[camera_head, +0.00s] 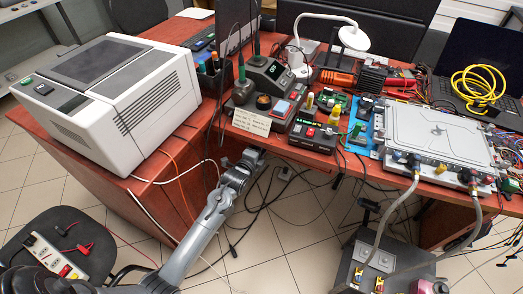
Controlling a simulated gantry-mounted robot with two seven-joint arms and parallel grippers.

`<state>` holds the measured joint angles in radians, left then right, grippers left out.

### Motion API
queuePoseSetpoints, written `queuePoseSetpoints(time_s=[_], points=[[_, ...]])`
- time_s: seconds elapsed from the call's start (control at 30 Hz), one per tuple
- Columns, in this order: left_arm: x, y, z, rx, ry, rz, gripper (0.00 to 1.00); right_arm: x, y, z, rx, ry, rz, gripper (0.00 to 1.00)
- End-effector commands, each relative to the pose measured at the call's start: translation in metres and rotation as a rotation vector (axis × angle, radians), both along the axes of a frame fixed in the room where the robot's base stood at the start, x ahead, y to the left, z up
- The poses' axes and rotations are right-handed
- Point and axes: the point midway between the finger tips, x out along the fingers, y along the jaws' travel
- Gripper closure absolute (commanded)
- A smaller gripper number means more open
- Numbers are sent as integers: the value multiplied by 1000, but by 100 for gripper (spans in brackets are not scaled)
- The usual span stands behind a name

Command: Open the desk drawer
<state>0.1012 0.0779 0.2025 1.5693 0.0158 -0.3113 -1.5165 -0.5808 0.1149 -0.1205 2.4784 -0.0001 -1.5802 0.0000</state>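The reddish-brown desk (215,148) crosses the view, with its front edge facing me. My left arm reaches up from the bottom left. My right gripper is not in view.
A large grey-white machine (115,95) fills the desk's left side. A soldering station (265,78), black instrument box (314,136) and grey metal case (437,133) crowd the tabletop. Cables hang below the edge. A dark hose unit (365,265) stands right; a chair (65,230) stands left.

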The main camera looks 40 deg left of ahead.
Motion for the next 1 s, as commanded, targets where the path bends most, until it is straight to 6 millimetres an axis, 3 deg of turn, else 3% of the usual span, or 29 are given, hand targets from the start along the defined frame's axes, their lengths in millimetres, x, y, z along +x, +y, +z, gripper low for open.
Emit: queuePoseSetpoints(time_s=[0.33, 0.6, 1.0], points=[[2, 1, 0, 0, 0, 0, 61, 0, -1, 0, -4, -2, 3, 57], [2, 1, 0, 0, 0, 0, 100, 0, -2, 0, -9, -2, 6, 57], [2, -2, 1, 0, 0, -4, 100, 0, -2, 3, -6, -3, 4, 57]])
